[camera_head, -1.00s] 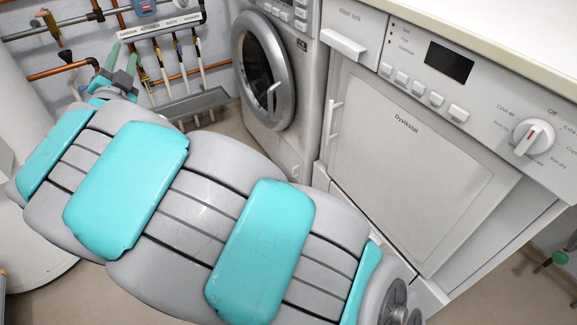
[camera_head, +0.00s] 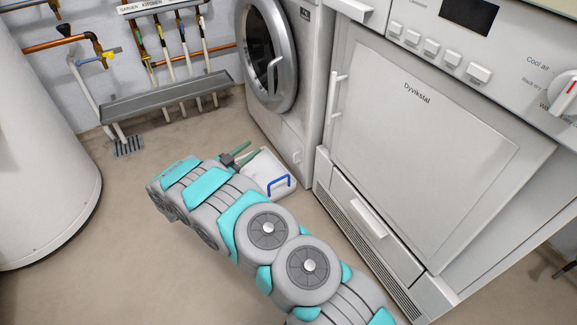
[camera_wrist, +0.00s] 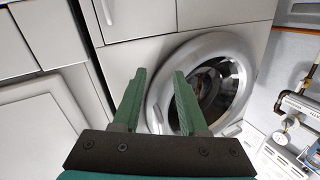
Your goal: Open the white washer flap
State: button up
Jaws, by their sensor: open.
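The washer (camera_head: 290,90) is white with a round grey-rimmed door, left of the dryer. Its flap (camera_head: 292,143) appears as a small white panel low on the right of its front, lying flush and looking closed. In the wrist view, which looks turned over, the flap (camera_wrist: 140,15) is at the top, left of the round door (camera_wrist: 205,85). My gripper (camera_head: 250,150) is low before the washer, its green fingers open and empty. In the wrist view, my gripper (camera_wrist: 160,75) points toward the washer front, apart from the flap.
A white container with a blue handle (camera_head: 280,184) is on the floor beneath my gripper. The dryer (camera_head: 420,130) stands close at right, with a handle and lower drawer. A grey trough (camera_head: 165,98) and pipes are at back left. A white cylinder (camera_head: 45,150) stands left. Open floor lies between.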

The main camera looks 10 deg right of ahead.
jog(key=s+d+f+g+h+b, duration=0.1)
jog(key=s+d+f+g+h, duration=0.15)
jog(key=d+f, duration=0.55)
jog(key=f+b+x, duration=0.1)
jog(key=x, duration=0.5)
jog(key=shift+w+d, duration=0.25)
jog(key=shift+d, duration=0.05)
jog(key=shift+f, duration=0.1)
grip_shut()
dwell(0.8)
